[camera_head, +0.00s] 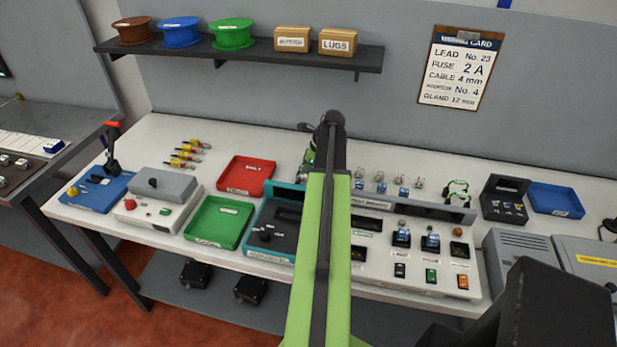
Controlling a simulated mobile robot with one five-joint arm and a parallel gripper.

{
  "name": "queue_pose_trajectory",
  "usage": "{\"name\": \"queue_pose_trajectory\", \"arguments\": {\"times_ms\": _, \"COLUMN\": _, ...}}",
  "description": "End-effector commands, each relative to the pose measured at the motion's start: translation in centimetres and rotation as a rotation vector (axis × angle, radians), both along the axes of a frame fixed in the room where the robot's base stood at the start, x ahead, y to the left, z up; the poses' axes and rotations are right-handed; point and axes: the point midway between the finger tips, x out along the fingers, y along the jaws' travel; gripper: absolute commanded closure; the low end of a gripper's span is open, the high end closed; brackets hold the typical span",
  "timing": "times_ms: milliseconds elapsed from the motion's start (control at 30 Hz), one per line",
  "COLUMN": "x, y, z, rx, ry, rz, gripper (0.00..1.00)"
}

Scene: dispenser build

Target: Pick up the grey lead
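I cannot make out a grey lead for certain in the head view. Several yellow-and-red leads or plugs (186,152) lie at the back left of the white bench (150,128). A dark and green item (308,152) shows partly beside the far end of my arm; I cannot tell what it is. A small looped black-and-green lead (457,193) is at the right of the bench. My green arm reaches forward over the middle of the bench, and my gripper (333,140) is at its dark far end. Its fingers are hidden, so its opening and contents are unclear.
A red tray (247,176), a green tray (220,222) and a teal-edged station (272,227) lie left of my arm. A white panel with switches (420,262) is right of it. A shelf (240,50) with spools and boxes hangs behind. A card (460,67) hangs on the wall.

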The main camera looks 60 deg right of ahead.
Motion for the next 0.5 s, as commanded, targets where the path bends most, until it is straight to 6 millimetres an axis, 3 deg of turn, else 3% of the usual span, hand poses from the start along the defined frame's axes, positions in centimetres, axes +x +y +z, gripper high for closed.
{"name": "queue_pose_trajectory", "arguments": {"times_ms": 500, "x": 0.0, "y": 0.0, "z": 0.24, "rx": 0.0, "ry": 0.0, "rz": 0.0, "gripper": 1.0}}
